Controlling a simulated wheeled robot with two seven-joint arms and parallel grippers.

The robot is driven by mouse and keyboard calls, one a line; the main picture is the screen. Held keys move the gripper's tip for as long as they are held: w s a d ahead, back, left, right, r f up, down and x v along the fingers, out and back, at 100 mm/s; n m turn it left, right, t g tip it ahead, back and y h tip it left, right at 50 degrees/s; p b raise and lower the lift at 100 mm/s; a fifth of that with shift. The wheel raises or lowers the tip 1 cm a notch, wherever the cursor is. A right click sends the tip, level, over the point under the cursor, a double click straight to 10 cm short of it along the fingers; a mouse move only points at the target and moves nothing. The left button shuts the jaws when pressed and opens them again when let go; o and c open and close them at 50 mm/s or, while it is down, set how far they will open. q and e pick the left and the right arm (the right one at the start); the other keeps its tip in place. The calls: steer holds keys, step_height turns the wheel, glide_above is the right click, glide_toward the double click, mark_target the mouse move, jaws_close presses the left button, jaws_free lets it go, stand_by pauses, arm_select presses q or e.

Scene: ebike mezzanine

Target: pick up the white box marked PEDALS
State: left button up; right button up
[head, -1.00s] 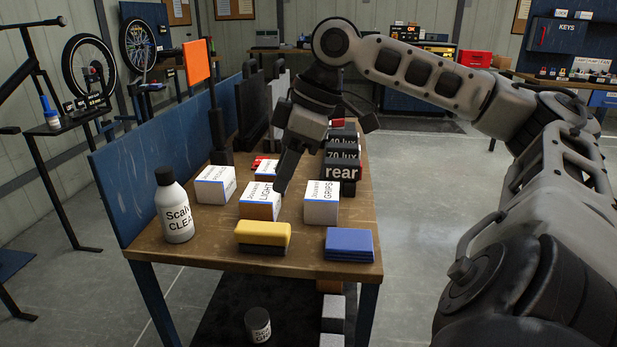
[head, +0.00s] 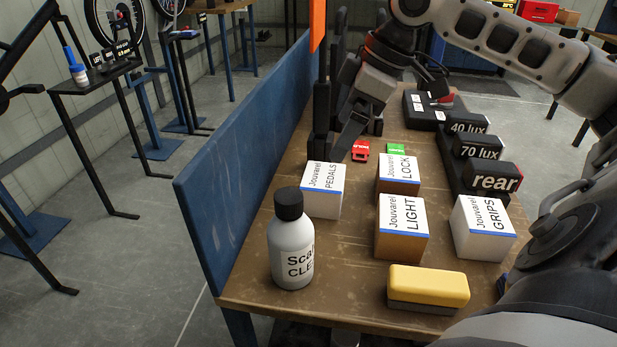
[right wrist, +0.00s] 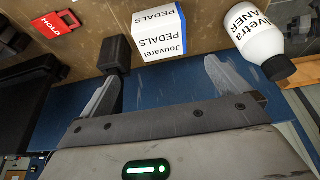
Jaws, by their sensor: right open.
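The white box marked PEDALS (head: 323,191) stands upright on the wooden bench, near the blue side panel. In the right wrist view the PEDALS box (right wrist: 160,35) lies just beyond and roughly between the fingertips, apart from them. My right gripper (head: 345,150) hangs above and behind the box in the head view, pointing down. In the right wrist view the right gripper (right wrist: 163,80) is open with nothing between its fingers. My left gripper is not in view.
A white bottle (head: 292,245) stands in front of the box. LOCK (head: 399,174), LIGHT (head: 402,228) and GRIPS (head: 484,228) boxes stand to its right. A black post (head: 322,130) is behind it. The blue panel (head: 245,165) borders the left. A yellow block (head: 428,285) lies in front.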

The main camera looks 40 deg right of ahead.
mark_target(325, 176)
steer(key=x, duration=0.4)
steer(key=s+x, duration=0.1)
steer(key=x, duration=0.1)
steer(key=shift+w+a+f+p, duration=0.15)
steer(key=shift+f+p, duration=0.15)
steer(key=shift+f, duration=0.05)
steer(key=shift+x, duration=3.15)
steer(key=shift+f, duration=0.1)
steer(key=shift+d, duration=0.2)
steer(key=c, duration=1.2)
